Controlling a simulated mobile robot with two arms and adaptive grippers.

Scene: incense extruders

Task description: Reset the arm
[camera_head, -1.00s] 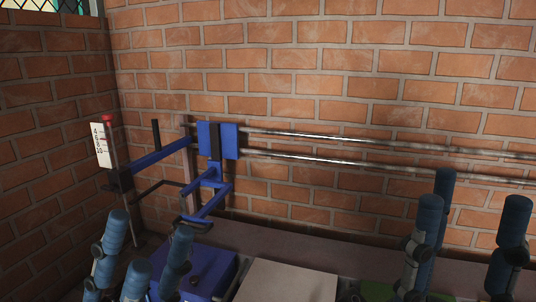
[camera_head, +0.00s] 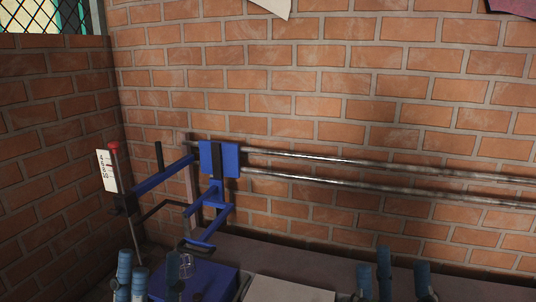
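The linked segments of my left arm (camera_head: 124,272) stand upright at the bottom left. The segments of my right arm (camera_head: 383,272) stand at the bottom right of centre. Neither gripper can be made out; both arms run out of the bottom of the picture. A blue bracket mechanism (camera_head: 219,159) hangs on two metal rails along the brick wall, with blue bars reaching left and forward.
A white scale (camera_head: 107,171) with a red-topped post (camera_head: 114,147) stands at the left. A blue box (camera_head: 215,281) and a pale flat panel (camera_head: 288,290) lie below the bracket. Metal rails (camera_head: 380,168) run right along the wall.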

